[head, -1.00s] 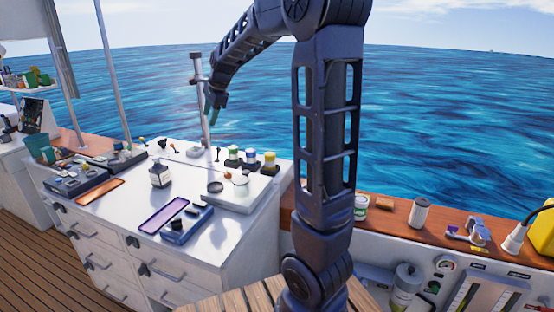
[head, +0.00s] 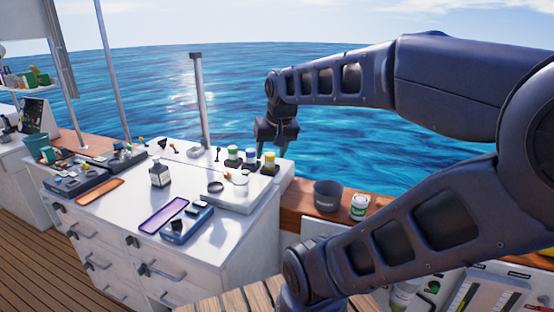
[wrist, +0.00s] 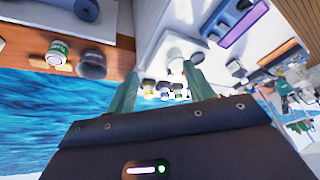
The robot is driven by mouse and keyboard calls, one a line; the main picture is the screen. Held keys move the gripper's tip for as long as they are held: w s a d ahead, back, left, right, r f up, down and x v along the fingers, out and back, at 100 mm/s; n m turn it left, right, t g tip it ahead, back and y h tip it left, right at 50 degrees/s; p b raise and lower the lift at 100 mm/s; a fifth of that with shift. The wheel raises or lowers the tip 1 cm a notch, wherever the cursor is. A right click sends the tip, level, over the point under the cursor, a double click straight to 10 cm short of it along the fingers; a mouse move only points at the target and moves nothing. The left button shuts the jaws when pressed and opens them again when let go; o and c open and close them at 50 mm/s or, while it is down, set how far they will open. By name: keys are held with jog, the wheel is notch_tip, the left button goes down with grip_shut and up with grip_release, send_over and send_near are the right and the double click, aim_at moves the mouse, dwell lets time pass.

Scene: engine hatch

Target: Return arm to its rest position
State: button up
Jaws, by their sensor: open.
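My gripper (head: 274,152) hangs from my folded arm, pointing down beyond the right rear part of the white cabinet top (head: 215,235). Its two green fingers are apart with nothing held between them. In the wrist view my gripper (wrist: 158,92) shows both fingers spread, with the cabinet top and small jars seen past them. My forearm and upper arm cover much of the right side of the head view.
Three lidded jars (head: 250,157) stand on the cabinet top near my gripper. A dark cup (head: 327,195) and a white-green can (head: 359,207) stand on the wooden ledge.

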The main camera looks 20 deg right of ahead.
jog(key=s, duration=0.1)
jog(key=f+n, duration=0.1)
jog(key=s, duration=0.1)
jog(key=shift+s+d+f, duration=0.3)
jog(key=shift+s+d, duration=0.05)
